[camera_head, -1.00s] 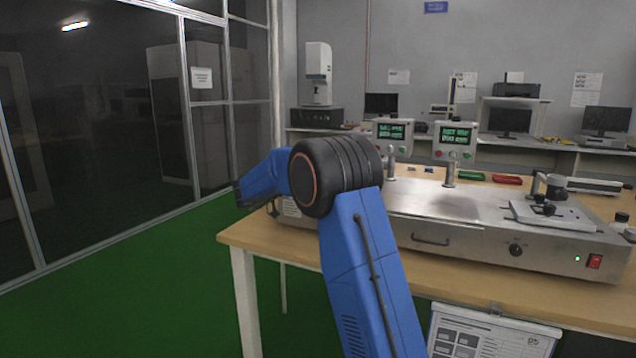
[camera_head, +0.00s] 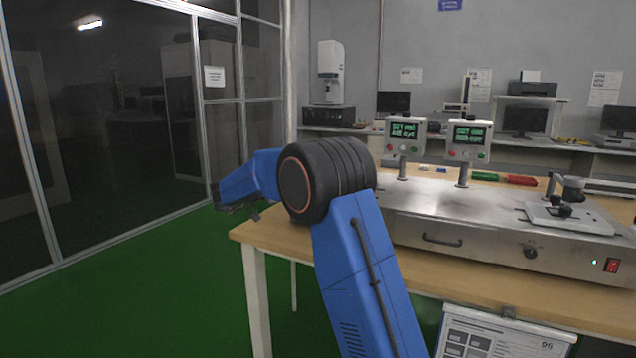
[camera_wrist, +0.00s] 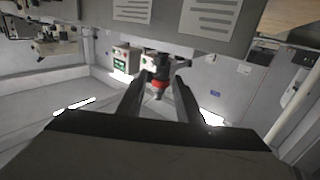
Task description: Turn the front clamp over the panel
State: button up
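A metal test bench (camera_head: 470,245) stands on a wooden table. At its right end lies a pale flat panel (camera_head: 590,222). A small dark clamp-like part (camera_head: 562,210) sits on the panel near its front. A taller dark knobbed part (camera_head: 573,188) stands behind it; which way either clamp is turned is too small to tell. My gripper (camera_head: 232,206) is at the far left, beyond the table's left edge and far from the panel. In the wrist view the fingers of my gripper (camera_wrist: 159,80) are apart. A dark part with a red band (camera_wrist: 160,84) shows between them, seemingly beyond them.
Two control boxes with green screens (camera_head: 404,135) (camera_head: 468,139) stand on posts behind the bench. Green and red trays (camera_head: 521,180) lie behind it. A glass partition (camera_head: 110,120) is at the left. Green floor (camera_head: 130,290) is free left of the table.

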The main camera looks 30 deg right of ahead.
jog(key=a, duration=0.7)
jog(key=shift+s, duration=0.25)
jog(key=shift+a, duration=0.1)
